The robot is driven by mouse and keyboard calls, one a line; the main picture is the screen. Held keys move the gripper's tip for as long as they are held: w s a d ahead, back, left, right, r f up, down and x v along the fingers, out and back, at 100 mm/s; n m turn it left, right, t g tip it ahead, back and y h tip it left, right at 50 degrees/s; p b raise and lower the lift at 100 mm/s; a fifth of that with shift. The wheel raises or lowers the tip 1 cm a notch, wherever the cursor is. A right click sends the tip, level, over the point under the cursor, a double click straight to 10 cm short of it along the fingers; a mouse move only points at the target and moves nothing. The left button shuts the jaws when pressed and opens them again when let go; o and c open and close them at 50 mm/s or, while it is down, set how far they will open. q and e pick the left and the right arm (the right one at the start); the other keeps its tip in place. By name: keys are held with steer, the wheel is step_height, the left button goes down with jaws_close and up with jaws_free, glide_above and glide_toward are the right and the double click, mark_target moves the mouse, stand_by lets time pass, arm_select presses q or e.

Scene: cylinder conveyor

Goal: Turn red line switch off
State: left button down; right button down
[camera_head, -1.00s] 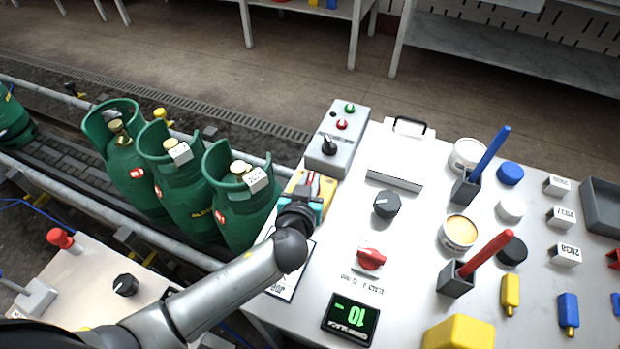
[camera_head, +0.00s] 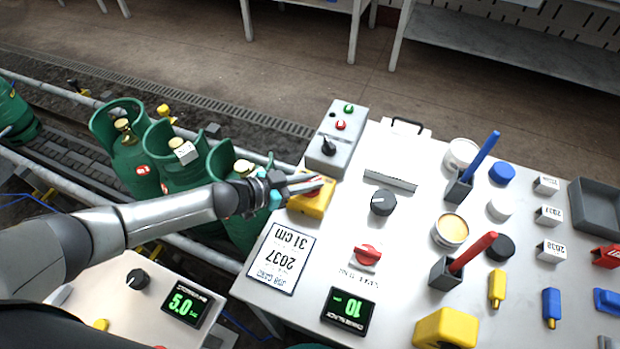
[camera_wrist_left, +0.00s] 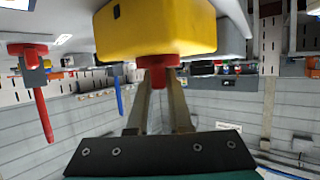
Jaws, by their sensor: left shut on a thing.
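A yellow switch box (camera_head: 316,205) with a red knob sits at the table's left edge, near the green cylinders. My left gripper (camera_head: 313,183) reaches it from the left in the head view and covers much of its top. In the left wrist view the yellow box (camera_wrist_left: 155,28) fills the top. Its red knob (camera_wrist_left: 158,63) is between the tips of my left gripper (camera_wrist_left: 158,75), which is shut on it. The knob's turn angle is hard to tell. Another red rotary knob (camera_head: 367,254) is on the white table, apart from my gripper. My right gripper is not in view.
A grey control box (camera_head: 337,150) with buttons stands just behind the yellow box. Green cylinders (camera_head: 125,150) stand on the conveyor under and beyond my left arm. The job card (camera_head: 282,258) and a black dial (camera_head: 382,203) are nearby on the white table.

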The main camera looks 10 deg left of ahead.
arm_select(q)
steer(key=shift+a+m+g+h, duration=0.1)
steer(key=shift+m+g+h, duration=0.3)
steer(key=shift+m+g, duration=0.5)
steer(key=c, duration=0.8)
jaws_free()
steer(key=shift+c, duration=0.2)
steer(key=p+v, duration=0.1)
steer(key=v, duration=1.4)
steer(key=shift+f, duration=0.3)
steer(key=shift+s+a, duration=0.1)
steer(key=shift+s, duration=0.1)
